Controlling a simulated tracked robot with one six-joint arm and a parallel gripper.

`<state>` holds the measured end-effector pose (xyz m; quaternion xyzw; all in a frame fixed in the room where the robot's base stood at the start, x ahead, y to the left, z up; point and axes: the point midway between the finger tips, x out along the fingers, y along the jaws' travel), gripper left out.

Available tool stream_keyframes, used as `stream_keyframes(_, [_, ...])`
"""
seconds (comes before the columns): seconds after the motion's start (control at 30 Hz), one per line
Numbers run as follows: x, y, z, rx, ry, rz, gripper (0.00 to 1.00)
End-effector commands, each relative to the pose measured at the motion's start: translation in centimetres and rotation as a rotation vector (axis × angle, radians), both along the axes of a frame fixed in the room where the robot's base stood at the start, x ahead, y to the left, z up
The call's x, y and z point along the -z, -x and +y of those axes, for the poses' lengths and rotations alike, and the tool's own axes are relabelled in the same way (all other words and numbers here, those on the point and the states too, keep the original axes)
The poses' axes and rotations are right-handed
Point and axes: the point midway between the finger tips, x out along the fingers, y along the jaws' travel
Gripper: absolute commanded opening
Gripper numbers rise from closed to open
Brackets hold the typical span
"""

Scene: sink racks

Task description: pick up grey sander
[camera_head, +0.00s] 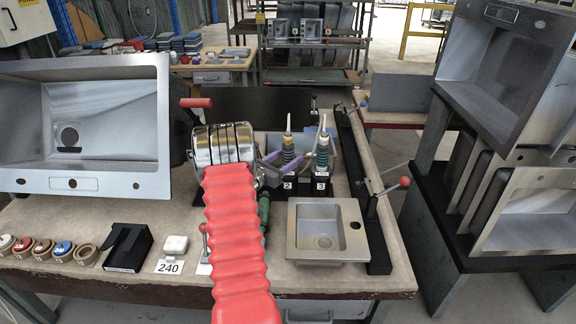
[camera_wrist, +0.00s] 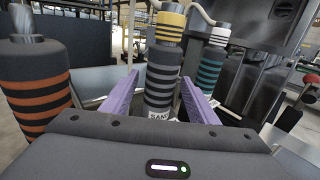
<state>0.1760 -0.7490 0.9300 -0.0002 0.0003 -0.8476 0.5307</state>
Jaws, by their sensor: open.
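The grey sander (camera_wrist: 162,78) stands upright, with grey and dark bands and a yellow collar. In the wrist view it is between the two purple fingers of my gripper (camera_wrist: 160,92). The fingers are open on either side of it, and I cannot tell whether either touches. In the head view the grey sander (camera_head: 288,148) stands above the label 2, and my gripper (camera_head: 280,160) is around it. My red-sleeved arm hides part of that area.
A teal-banded sander (camera_head: 322,152) stands close on the right above the label 3. An orange-banded sander (camera_wrist: 35,85) is close on the left in the wrist view. A small steel sink (camera_head: 326,231) lies in front. A large sink (camera_head: 85,130) stands at the left.

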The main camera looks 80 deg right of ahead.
Motion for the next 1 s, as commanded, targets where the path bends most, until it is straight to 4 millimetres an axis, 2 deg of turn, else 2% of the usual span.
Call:
stream_keyframes(0.27, [-0.02, -0.04, 0.03, 0.000, 0.000, 0.000, 0.53])
stream_keyframes(1.0, [-0.02, -0.04, 0.04, 0.000, 0.000, -0.001, 0.01])
